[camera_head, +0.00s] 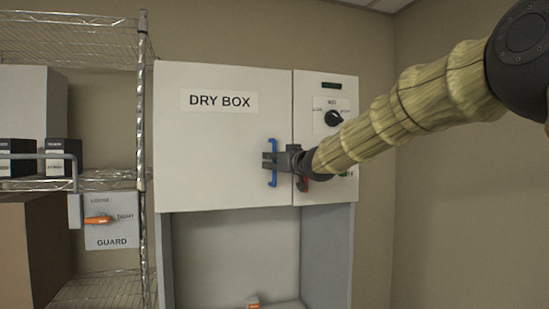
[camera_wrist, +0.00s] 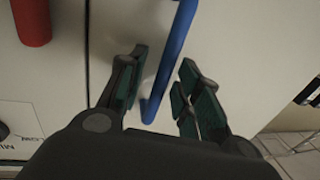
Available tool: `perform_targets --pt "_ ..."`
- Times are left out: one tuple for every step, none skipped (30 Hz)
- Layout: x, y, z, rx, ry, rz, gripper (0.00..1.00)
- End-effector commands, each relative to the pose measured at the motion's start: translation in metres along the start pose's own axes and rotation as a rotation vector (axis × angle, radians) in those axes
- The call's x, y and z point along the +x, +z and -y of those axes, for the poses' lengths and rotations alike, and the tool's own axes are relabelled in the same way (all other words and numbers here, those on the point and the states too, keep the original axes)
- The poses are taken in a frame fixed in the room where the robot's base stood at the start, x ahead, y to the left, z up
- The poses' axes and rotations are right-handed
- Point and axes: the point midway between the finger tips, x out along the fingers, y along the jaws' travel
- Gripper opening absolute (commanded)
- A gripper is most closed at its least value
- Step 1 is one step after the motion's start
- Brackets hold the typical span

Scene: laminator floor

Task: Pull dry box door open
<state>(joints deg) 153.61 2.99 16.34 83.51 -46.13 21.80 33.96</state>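The dry box door (camera_head: 215,150) is a white panel labelled "DRY BOX" and looks shut, flush beside the control panel. Its blue bar handle (camera_head: 274,162) stands upright near the door's right edge. In the wrist view the blue handle (camera_wrist: 172,60) runs down between my fingers. My gripper (camera_head: 270,161) is at the handle, with its fingers (camera_wrist: 162,88) open on either side of the bar. Gaps show between the bar and both fingers, so it is not gripped. My arm comes in from the right and hides part of the control panel.
The control panel (camera_head: 312,90) right of the door has a black knob (camera_head: 334,118) and a red part (camera_head: 304,184) near my gripper. An open bay (camera_head: 235,255) lies below the door. A wire rack (camera_head: 140,130) with boxes and a GUARD panel (camera_head: 112,222) stands left.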

Motion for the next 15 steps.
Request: perform_targets --pt "0.0020 -0.0011 0.0001 0.000 0.000 -0.001 0.34" --pt "0.0027 -0.0011 0.0002 0.000 0.000 -0.001 0.34" --pt "0.0033 -0.0009 0.0001 0.000 0.000 -0.001 0.34" --pt "0.0036 -0.0008 0.0001 0.000 0.000 -0.001 0.34" --pt "0.0037 -0.0006 0.0001 0.000 0.000 -0.001 0.34" --pt "0.0038 -0.0004 0.0001 0.000 0.000 -0.001 0.34" --pt "0.0037 -0.0003 0.0001 0.000 0.000 -0.001 0.34" --pt "0.0037 -0.0003 0.0000 0.000 0.000 -0.001 0.34" --pt "0.0036 -0.0002 0.0000 0.000 0.000 -0.001 0.34" --pt "0.0036 -0.0002 0.0000 0.000 0.000 -0.001 0.34" --pt "0.0036 -0.0002 0.0000 0.000 0.000 -0.001 0.34" --pt "0.0036 -0.0001 0.0000 0.000 0.000 -0.001 0.26" --pt "0.0036 -0.0002 0.0000 0.000 0.000 0.000 0.21" --pt "0.0036 -0.0002 0.0000 0.000 0.000 -0.001 0.15" --pt "0.0035 -0.0002 0.0000 0.000 0.000 0.000 0.08"
